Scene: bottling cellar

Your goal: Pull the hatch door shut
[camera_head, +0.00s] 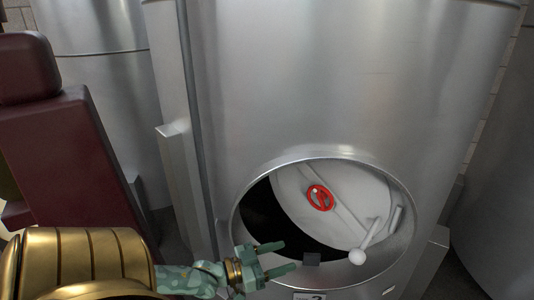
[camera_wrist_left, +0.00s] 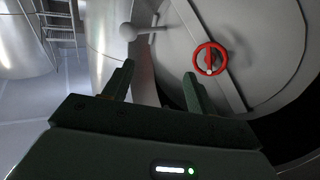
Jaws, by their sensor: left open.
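The round, pale grey hatch door (camera_head: 290,185) stands ajar in the round opening of a steel tank. A dark gap shows along its left side. The door carries a cross bar with a red handwheel (camera_head: 320,197), which also shows in the left wrist view (camera_wrist_left: 222,50). A handle with a white ball knob (camera_head: 357,257) is at the lower right; it shows in the wrist view too (camera_wrist_left: 128,32). My left gripper (camera_head: 287,257) is open and empty, left of the knob near the rim's lower left. In the wrist view its fingertips (camera_wrist_left: 158,75) point toward the door, apart from it.
A vertical steel post (camera_head: 178,170) stands left of the hatch. Another tank (camera_head: 105,90) is behind at left. A ladder (camera_wrist_left: 58,25) shows in the wrist view.

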